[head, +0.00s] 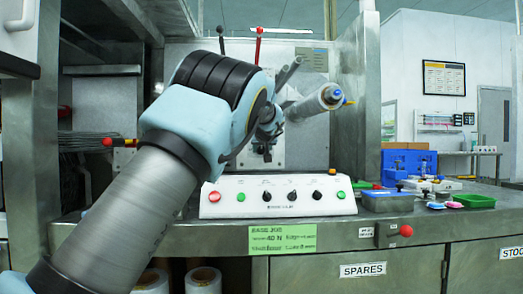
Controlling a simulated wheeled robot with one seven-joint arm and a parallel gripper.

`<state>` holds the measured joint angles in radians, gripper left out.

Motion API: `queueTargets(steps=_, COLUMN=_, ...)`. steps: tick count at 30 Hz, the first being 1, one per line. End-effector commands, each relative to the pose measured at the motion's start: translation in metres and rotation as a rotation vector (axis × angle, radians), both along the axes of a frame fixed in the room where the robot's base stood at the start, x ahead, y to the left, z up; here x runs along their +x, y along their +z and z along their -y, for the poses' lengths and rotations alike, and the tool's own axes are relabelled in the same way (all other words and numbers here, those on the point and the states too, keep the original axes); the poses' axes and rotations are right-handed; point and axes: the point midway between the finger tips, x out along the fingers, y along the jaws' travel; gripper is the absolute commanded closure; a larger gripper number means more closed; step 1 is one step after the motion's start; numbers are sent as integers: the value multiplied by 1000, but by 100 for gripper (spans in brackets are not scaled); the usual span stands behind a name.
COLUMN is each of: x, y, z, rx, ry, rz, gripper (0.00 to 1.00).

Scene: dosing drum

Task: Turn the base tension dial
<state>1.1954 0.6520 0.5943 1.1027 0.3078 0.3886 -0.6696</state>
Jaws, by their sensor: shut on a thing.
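A white control panel (278,197) stands on the metal bench, with several small black knobs (292,196) in its middle. Their labels are too small to read, and I cannot tell which control is the base tension dial. A grey cylinder (308,106) with a blue and yellow end (333,96) is above the panel. My arm crosses from the lower left. Its end, with my dark gripper (270,128), is beside the near left end of the cylinder. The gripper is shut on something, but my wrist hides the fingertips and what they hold.
The panel also has a red button (215,196) and green buttons. A green label (282,239) hangs on the bench front. Blue boxes (410,163) and a green tray (475,201) occupy the right bench. Metal posts flank the machine.

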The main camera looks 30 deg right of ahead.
Motion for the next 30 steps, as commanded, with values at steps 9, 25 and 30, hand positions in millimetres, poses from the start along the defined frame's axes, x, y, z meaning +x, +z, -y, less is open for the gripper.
queueTargets(steps=9, x=-1, y=-2, z=2, rx=185, ry=-1, rz=85, gripper=100)
queueTargets(steps=25, x=-2, y=-3, z=4, rx=554, ry=-1, rz=258, gripper=100)
queueTargets(steps=30, x=-2, y=-3, z=4, rx=622, ry=-1, rz=289, gripper=100)
